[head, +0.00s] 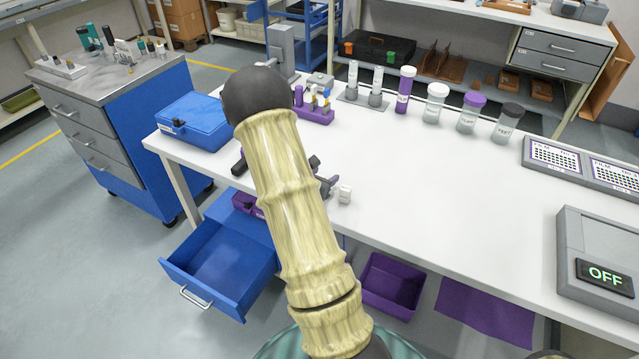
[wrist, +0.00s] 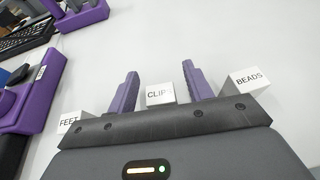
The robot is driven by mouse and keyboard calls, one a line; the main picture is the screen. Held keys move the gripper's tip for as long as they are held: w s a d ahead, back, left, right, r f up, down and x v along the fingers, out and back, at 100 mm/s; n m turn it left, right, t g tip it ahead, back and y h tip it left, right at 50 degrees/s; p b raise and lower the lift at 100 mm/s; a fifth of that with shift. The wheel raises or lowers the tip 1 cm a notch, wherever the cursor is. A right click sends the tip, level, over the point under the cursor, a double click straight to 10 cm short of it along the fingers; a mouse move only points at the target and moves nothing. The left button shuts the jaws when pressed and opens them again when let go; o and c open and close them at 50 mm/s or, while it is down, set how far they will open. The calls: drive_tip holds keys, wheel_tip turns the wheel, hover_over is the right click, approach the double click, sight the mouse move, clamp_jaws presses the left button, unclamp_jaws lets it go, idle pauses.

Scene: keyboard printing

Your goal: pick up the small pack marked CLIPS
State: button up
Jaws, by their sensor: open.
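The small white pack marked CLIPS (wrist: 160,94) sits on the white bench top in the wrist view. It lies between the two purple fingers of my gripper (wrist: 160,71), with its lower edge hidden by the gripper's dark front. The fingers stand apart with gaps on both sides of the pack, so my gripper is open and empty. In the head view my arm hides most of the gripper. A small white pack (head: 345,194) shows there beside it, its label too small to read.
A white pack marked BEADS (wrist: 248,80) is just right of the fingers, and one marked FEET (wrist: 69,122) is to the left. Purple holders (wrist: 82,14) stand at the wrist view's left. A blue drawer (head: 222,262) hangs open below.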

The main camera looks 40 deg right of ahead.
drive_tip(key=c, duration=1.1)
drive_tip(key=shift+o, duration=0.2)
drive_tip(key=shift+r, duration=0.1)
wheel_tip(320, 180, up, 10)
drive_tip(key=shift+p, duration=0.3)
